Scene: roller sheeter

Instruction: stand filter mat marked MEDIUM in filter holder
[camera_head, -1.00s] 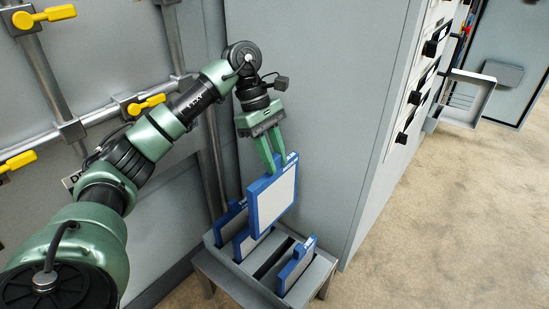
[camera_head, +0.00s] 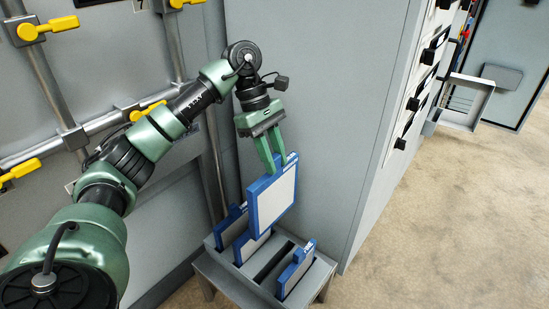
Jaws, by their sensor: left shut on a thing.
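My left gripper (camera_head: 272,158) is shut on the top edge of a blue-framed filter mat (camera_head: 273,198) with a pale face. The mat hangs upright, slightly tilted, above a grey slotted rack (camera_head: 235,281) that holds other blue-framed mats. One mat (camera_head: 231,228) stands in the rack at the left, one (camera_head: 250,246) stands partly hidden behind the held mat, and one (camera_head: 297,268) stands at the right. The lettering on the mats is too small to read. The filter holder cannot be told apart for certain. My right gripper is not in view.
A dark slot (camera_head: 272,263) in the rack between the standing mats looks empty. A tall grey cabinet (camera_head: 330,110) rises right behind the rack. Pipes with yellow valve handles (camera_head: 45,26) run along the left wall. An open grey tray (camera_head: 470,100) juts out at the right, above clear floor.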

